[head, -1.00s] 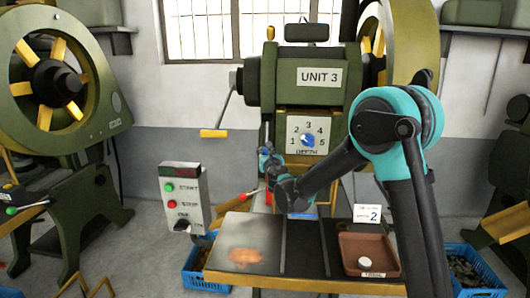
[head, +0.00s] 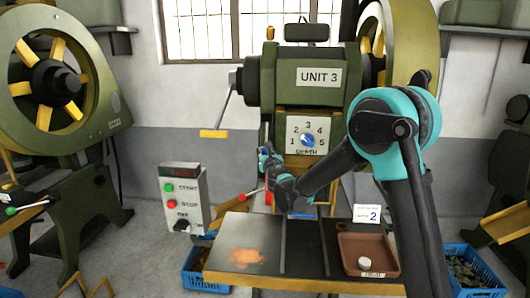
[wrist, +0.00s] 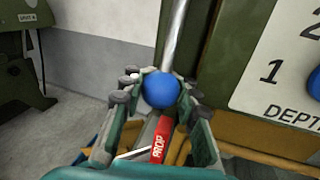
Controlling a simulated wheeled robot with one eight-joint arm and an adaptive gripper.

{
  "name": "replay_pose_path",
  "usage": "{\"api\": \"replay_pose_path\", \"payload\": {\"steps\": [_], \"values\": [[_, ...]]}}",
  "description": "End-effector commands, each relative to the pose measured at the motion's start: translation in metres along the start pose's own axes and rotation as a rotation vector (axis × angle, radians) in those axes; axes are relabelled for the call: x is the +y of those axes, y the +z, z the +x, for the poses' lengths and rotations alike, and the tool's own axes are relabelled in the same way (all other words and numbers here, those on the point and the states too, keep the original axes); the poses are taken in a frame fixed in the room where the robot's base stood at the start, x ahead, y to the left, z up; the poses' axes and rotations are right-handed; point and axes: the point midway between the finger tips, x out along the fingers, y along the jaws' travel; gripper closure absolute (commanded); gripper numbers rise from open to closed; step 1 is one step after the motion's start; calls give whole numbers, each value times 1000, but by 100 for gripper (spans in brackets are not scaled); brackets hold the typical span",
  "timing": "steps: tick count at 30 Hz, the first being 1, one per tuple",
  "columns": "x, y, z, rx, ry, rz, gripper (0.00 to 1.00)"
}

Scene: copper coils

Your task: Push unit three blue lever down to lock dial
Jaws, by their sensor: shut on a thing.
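The blue lever's round knob (wrist: 161,90) sits between my gripper's fingers in the wrist view, with its metal rod (wrist: 175,40) rising above it. My gripper (wrist: 156,95) is shut on this knob, one finger on each side. In the head view my gripper (head: 264,158) is at the left of the unit three press, below and left of the dial. The blue dial (head: 307,140) is on a white plate numbered 1 to 5; its edge also shows at the right of the wrist view (wrist: 314,83). The lever is mostly hidden by my gripper in the head view.
A red bar marked PROP (wrist: 161,139) is just below the knob. A START/STOP control box (head: 184,199) stands left of the press table. A brown tray (head: 368,253) with a white disc is on the table. A yellow-handled lever (head: 214,133) hangs at upper left.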

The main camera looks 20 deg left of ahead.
Motion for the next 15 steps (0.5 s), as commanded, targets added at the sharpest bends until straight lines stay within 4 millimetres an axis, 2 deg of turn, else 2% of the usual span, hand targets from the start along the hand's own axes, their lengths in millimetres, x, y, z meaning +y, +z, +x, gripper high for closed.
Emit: {"api": "replay_pose_path", "payload": {"steps": [1, 11, 12, 15], "values": [[-8, 1, 1, -1, -15, 0, 100], [-8, 1, 1, -1, -15, 0, 100], [-8, 1, 1, -1, -14, 0, 71], [-7, 1, 0, -1, -12, 0, 59]]}}
